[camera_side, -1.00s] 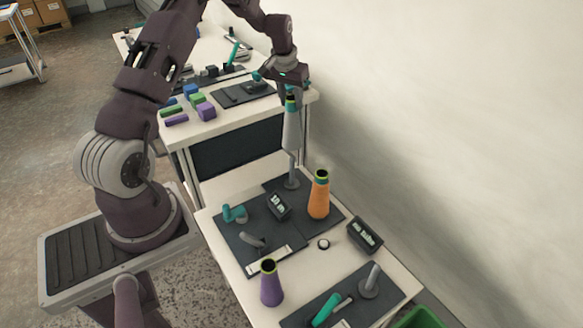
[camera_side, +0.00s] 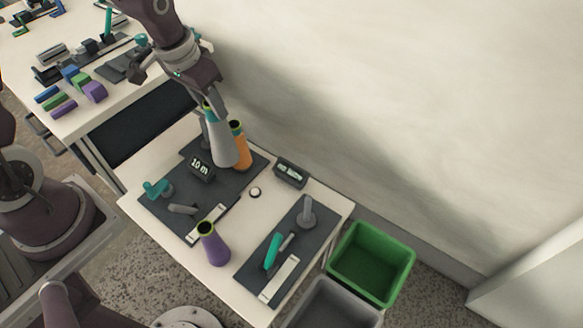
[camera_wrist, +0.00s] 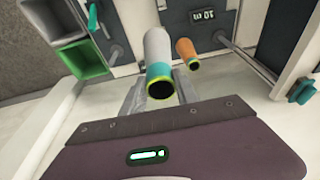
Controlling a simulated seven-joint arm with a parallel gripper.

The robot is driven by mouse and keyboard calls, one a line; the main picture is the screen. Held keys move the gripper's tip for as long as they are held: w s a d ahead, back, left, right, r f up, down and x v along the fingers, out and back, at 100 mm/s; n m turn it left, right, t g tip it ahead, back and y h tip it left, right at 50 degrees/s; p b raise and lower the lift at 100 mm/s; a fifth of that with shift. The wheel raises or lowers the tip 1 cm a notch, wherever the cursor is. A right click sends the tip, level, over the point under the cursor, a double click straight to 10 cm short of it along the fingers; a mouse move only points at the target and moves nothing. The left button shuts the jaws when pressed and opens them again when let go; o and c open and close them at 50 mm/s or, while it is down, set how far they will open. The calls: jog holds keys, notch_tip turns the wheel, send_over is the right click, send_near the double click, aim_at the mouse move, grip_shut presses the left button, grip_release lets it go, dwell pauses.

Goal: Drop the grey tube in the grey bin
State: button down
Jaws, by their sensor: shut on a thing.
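The grey tube (camera_side: 221,146) is a cone with a teal band and a yellow rim at its narrow upper end. My gripper (camera_side: 211,108) is shut on that end, and the tube hangs below it, wide end down. In the side view it partly covers the orange tube. The wrist view also shows the grey tube (camera_wrist: 157,48) between my fingers (camera_wrist: 160,88). The grey bin (camera_side: 329,306) stands on the floor at the front end of the table, cut off by the lower picture edge. It also shows in the wrist view (camera_wrist: 45,20), upper left. The tube is well away from it.
The green bin (camera_side: 371,264) stands beside the grey bin. The orange tube (camera_side: 241,150) stands close behind the grey tube in the picture. A purple tube (camera_side: 213,244), a small display (camera_side: 201,167) and another display (camera_side: 290,173) are on the table. An upright grey post (camera_side: 307,213) stands on the front mat.

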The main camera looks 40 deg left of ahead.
jog(key=shift+r, duration=0.1)
jog(key=r, duration=0.5)
jog(key=shift+w+d, duration=0.1)
jog(key=shift+d, duration=0.15)
jog(key=d+m+h, duration=0.1)
jog(key=d+m, duration=0.4)
jog(key=d, duration=1.1)
jog(key=s+d+m+g+h, duration=0.1)
jog(key=s+d+m, duration=0.4)
jog(key=d, duration=0.6)
jog(key=s+d+m, duration=0.2)
jog(key=s+d, duration=0.5)
jog(key=d, duration=0.4)
jog(key=s+a+f+x, duration=0.1)
jog(key=s+a+x, duration=0.1)
jog(key=x, duration=1.3)
jog(key=s+a+x, duration=0.2)
jog(key=a+x, duration=0.1)
jog(key=x, duration=1.2)
jog(key=s+a+f+x, duration=0.1)
jog(key=s+a+x, duration=0.2)
jog(key=x, duration=1.3)
jog(key=shift+w+f, duration=0.2)
jog(key=shift+f, duration=0.25)
